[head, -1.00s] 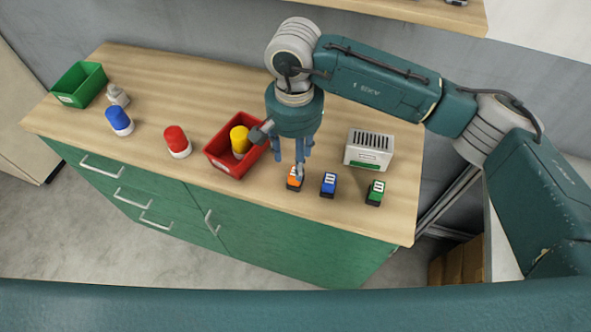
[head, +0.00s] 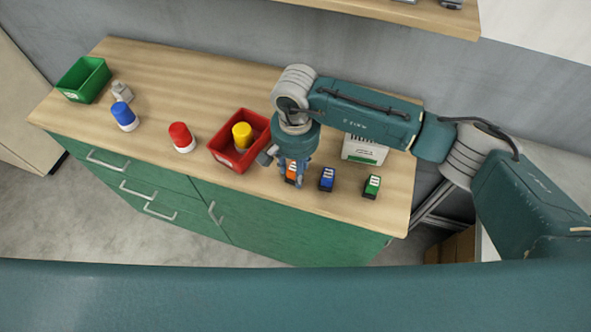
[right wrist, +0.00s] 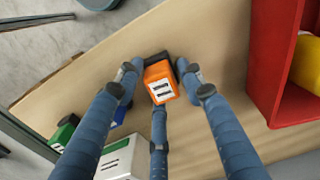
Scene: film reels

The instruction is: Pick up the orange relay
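The orange relay (head: 291,172) stands on the wooden counter, left of the blue relay (head: 327,179) and the green relay (head: 372,186). My right gripper (head: 292,178) points down over it, its fingers around it. In the right wrist view the orange relay (right wrist: 160,82) sits between the fingertips of my right gripper (right wrist: 160,75), one finger on each side and a third at its near edge. The side fingertips are very close to its black base; I cannot tell whether they touch it. My left gripper is not in view.
A red bin (head: 222,159) with a yellow-topped part (head: 242,134) stands left of the gripper. A white slotted box (head: 364,150) stands behind the relays, partly hidden by my arm. Red and blue capped parts and a green bin (head: 73,88) are further left. The counter's front edge is close.

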